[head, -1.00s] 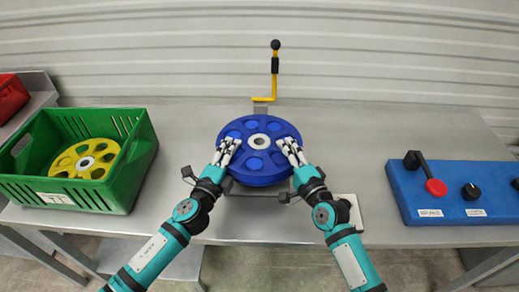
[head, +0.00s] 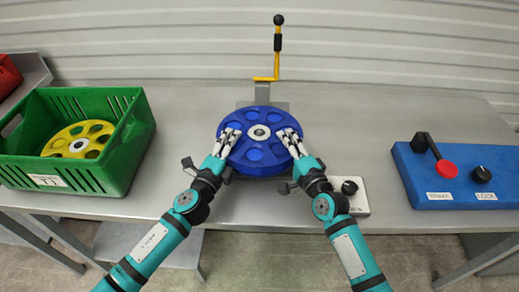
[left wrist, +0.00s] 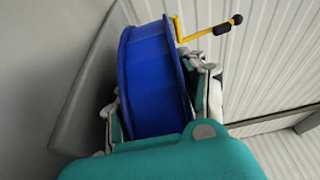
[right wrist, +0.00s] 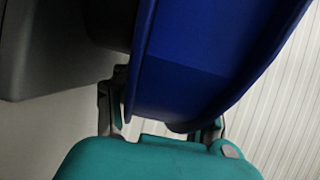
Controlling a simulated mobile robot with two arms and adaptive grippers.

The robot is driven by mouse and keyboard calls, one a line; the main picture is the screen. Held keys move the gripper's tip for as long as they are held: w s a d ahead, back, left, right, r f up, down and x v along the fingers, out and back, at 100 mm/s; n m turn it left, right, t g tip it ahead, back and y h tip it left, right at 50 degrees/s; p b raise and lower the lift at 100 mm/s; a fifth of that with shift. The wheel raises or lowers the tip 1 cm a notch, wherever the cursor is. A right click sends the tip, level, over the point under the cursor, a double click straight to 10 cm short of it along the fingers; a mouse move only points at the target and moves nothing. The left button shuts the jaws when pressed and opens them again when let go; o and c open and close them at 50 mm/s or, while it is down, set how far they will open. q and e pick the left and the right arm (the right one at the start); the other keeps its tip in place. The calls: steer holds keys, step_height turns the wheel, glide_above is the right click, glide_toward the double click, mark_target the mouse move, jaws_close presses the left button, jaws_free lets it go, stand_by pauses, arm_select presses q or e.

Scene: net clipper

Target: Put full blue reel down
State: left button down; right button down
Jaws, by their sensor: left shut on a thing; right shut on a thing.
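The blue reel (head: 262,165) lies nearly flat in the middle of the bench in the head view, its white-rimmed hub facing up. My left gripper (head: 230,137) is shut on its left rim and my right gripper (head: 291,138) on its right rim. The left wrist view shows the reel's blue side (left wrist: 155,80) between the fingers; the right wrist view shows it close up (right wrist: 205,65). A grey plate (head: 262,92) with a yellow crank (head: 277,65) stands behind the reel. The reel hides what is below it; I cannot tell whether it touches a support.
A green crate (head: 131,135) with a yellow reel (head: 75,138) stands left. A blue control box (head: 430,190) with a red-ended lever (head: 440,160) is right. A small knob box (head: 349,196) sits by my right forearm. Bare bench (head: 370,115) lies between.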

arm_select(q)
steer(key=c, duration=1.1)
jaws_free()
steer(key=shift+a+f, duration=0.1)
steer(key=shift+f, duration=0.2)
steer(key=shift+c, duration=0.2)
arm_select(e)
steer(key=c, duration=1.1)
jaws_free()
steer(key=shift+f, duration=0.3)
steer(key=shift+c, duration=0.2)
arm_select(q)
steer(key=o, duration=0.4)
steer(key=shift+r, duration=0.1)
arm_select(e)
steer(key=o, duration=0.4)
steer(key=shift+r, duration=0.1)
arm_select(q)
steer(key=shift+o, duration=0.2)
arm_select(e)
steer(key=shift+o, duration=0.2)
arm_select(q)
steer(key=v, duration=1.2)
arm_select(e)
steer(key=shift+s, duration=0.1)
steer(key=v, duration=1.2)
